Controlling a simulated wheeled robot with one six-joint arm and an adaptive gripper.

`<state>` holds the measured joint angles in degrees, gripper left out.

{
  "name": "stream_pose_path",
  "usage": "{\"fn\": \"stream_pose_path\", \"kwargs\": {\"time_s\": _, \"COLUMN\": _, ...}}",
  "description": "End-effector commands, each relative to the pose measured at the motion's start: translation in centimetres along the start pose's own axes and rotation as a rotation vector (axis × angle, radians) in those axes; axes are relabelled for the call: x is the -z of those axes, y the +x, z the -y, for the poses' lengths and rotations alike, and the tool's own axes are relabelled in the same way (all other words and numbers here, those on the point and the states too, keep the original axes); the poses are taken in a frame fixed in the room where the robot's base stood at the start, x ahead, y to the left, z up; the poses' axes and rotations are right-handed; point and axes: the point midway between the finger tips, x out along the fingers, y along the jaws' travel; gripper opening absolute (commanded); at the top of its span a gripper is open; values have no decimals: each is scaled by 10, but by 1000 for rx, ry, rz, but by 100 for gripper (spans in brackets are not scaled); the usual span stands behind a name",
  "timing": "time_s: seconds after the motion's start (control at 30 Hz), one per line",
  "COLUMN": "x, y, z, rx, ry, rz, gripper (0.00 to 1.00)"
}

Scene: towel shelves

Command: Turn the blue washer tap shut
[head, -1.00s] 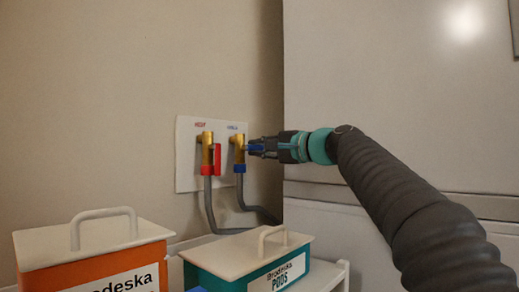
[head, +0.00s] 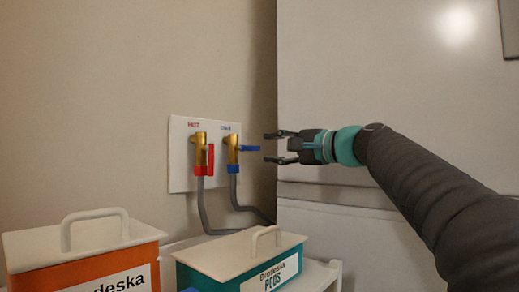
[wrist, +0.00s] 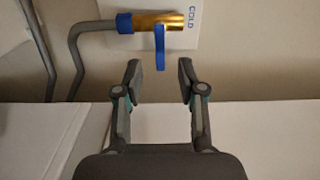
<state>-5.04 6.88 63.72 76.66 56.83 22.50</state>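The blue washer tap is a brass valve (head: 233,155) with a blue lever (head: 249,149) sticking out to the right, across the pipe, in the head view. In the wrist view the blue lever (wrist: 159,47) points from the brass body (wrist: 160,22) toward my gripper, beside the COLD label. My gripper (head: 272,147) is open and empty, just right of the lever's end and apart from it. In the wrist view its two fingers (wrist: 159,72) are spread, with the lever's tip between and slightly beyond them.
A red-handled tap (head: 203,155) stands just left on the same white wall plate (head: 181,178). Grey hoses (head: 205,213) run down below. An orange box (head: 85,257) and a teal box (head: 240,264) with handled lids stand beneath. A large white appliance (head: 380,80) is at right.

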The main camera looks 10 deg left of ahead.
Motion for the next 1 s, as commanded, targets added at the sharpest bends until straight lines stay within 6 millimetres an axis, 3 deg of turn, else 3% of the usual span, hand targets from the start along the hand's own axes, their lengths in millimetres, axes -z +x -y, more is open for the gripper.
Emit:
{"fn": "stream_pose_path", "kwargs": {"time_s": 0.1, "x": 1, "y": -23, "z": 0, "rx": 0, "ry": 0, "rz": -4, "gripper": 40}}
{"fn": "stream_pose_path", "kwargs": {"time_s": 0.33, "x": 0, "y": -47, "z": 0, "rx": -1, "ry": 0, "rz": -2, "gripper": 40}}
{"fn": "stream_pose_path", "kwargs": {"time_s": 1.0, "x": -1, "y": -50, "z": 0, "rx": 0, "ry": 0, "rz": 2, "gripper": 40}}
